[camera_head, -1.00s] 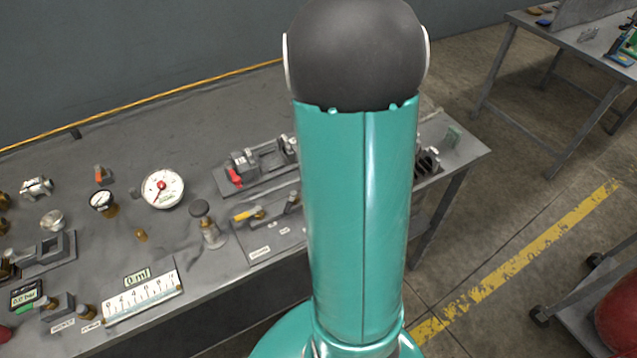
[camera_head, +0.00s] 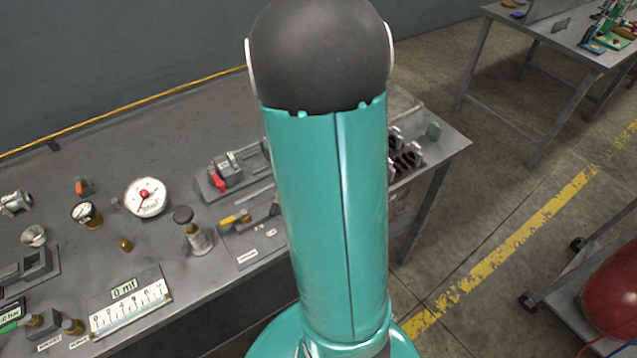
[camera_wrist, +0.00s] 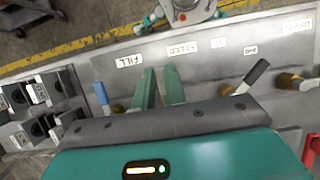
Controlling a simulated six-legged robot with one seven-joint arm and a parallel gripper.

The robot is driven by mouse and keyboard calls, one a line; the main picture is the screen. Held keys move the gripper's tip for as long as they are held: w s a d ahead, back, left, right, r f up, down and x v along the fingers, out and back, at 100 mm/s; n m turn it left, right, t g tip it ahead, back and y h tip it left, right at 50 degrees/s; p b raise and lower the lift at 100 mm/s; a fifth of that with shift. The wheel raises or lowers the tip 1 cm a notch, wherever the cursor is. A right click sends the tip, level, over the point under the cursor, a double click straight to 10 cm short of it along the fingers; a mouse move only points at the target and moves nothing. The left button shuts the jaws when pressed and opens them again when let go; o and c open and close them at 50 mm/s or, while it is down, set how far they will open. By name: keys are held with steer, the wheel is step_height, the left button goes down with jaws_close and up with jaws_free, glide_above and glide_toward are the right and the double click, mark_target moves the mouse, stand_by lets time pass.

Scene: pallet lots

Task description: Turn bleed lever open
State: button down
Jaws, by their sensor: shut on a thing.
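In the wrist view, my gripper (camera_wrist: 161,76) has its two green fingers close together over the valve panel (camera_wrist: 210,72), beside the BLEED label (camera_wrist: 182,48). It is shut on what I take to be the bleed lever. The fingers and gripper body hide that lever, so its angle does not show. A blue-handled lever (camera_wrist: 101,93) stands to the left near the FILL label (camera_wrist: 129,61). A black-handled lever (camera_wrist: 257,73) is to the right on a brass fitting. In the head view, my arm covers the gripper and this part of the panel.
In the head view, the grey bench (camera_head: 105,150) carries a round gauge (camera_head: 145,197), a red-handled valve (camera_head: 218,182), a yellow lever (camera_head: 234,219) and a ruled scale (camera_head: 130,310). A second table (camera_head: 540,35) stands at the back right. Floor is clear between them.

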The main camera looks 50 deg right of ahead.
steer(key=shift+d, duration=0.1)
stand_by(0.3)
steer(key=c, duration=1.5)
jaws_free()
steer(key=shift+o, duration=0.2)
steer(key=v, duration=1.3)
steer(key=shift+w+r, duration=0.2)
steer(key=shift+r, duration=0.15)
